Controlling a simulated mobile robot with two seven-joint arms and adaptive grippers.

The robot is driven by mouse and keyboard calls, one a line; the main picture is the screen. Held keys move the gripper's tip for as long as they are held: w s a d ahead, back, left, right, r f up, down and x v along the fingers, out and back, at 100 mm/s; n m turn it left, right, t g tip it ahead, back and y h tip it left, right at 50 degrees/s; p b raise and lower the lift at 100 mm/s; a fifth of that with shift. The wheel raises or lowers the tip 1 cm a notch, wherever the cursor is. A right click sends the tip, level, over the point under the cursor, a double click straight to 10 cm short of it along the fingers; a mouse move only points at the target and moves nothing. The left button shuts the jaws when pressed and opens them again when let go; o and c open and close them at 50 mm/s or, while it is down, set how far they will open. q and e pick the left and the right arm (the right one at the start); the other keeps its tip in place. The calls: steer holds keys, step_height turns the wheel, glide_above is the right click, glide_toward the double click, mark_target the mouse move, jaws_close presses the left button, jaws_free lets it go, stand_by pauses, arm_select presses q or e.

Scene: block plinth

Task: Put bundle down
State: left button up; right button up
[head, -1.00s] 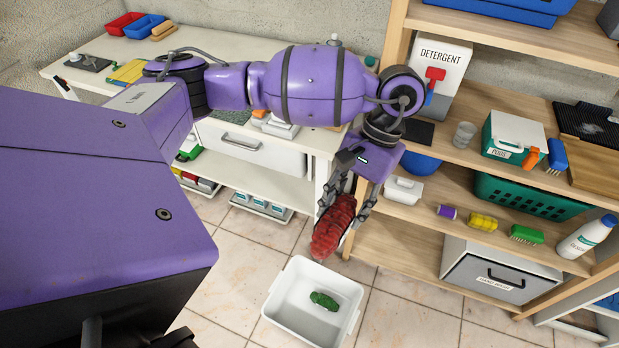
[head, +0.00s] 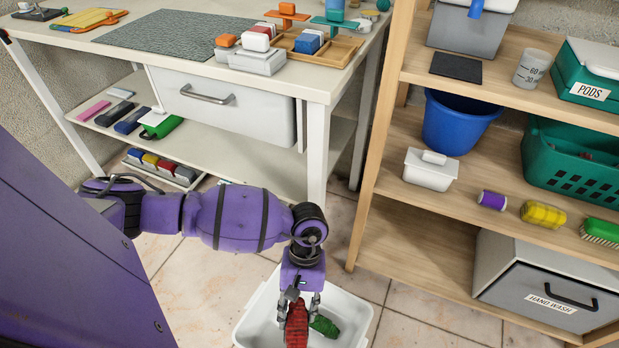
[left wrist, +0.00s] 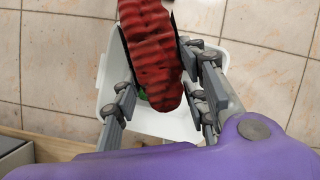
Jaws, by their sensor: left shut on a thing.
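A red ridged bundle (head: 297,325) is held between the fingers of my left gripper (head: 300,306), which is shut on it. In the left wrist view the red bundle (left wrist: 150,50) hangs between both fingers, over a white bin (left wrist: 165,122). In the head view the white bin (head: 352,313) stands on the tiled floor under the gripper. A green bundle (head: 324,325) lies in the bin, just right of the red one. The red bundle hides part of the bin's inside, and I cannot tell whether it touches the bottom. My right gripper is not in view.
A white workbench (head: 320,88) with a drawer stands behind the arm. A wooden shelf unit (head: 425,258) is at the right, holding a blue bucket (head: 452,125), a green basket (head: 570,165) and a hand wash box (head: 545,290). Tiled floor is clear around the bin.

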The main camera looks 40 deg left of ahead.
arm_select(q)
steer(key=a+f+n+b, duration=0.1)
steer(key=a+f+b, duration=0.1)
steer(key=f+b, duration=0.4)
steer(key=a+f+n+b, duration=0.1)
steer(key=a+f+b, duration=0.2)
steer(key=f, duration=1.2)
steer(key=a+f+n+h+b, duration=0.1)
steer(key=a+f+b, duration=0.1)
steer(key=f+b, duration=0.6)
steer(key=shift+w+a+f+t+b, duration=0.1)
steer(key=shift+a+f+t+b, duration=0.1)
steer(key=shift+f, duration=0.55)
steer(key=shift+w+a+f+t+b, duration=0.1)
steer(key=shift+f+b, duration=0.05)
steer(key=shift+f, duration=0.6)
step_height(320, 180, down, 4)
steer(key=shift+f+b, duration=0.15)
steer(key=shift+b, duration=0.95)
steer(key=shift+f, duration=0.15)
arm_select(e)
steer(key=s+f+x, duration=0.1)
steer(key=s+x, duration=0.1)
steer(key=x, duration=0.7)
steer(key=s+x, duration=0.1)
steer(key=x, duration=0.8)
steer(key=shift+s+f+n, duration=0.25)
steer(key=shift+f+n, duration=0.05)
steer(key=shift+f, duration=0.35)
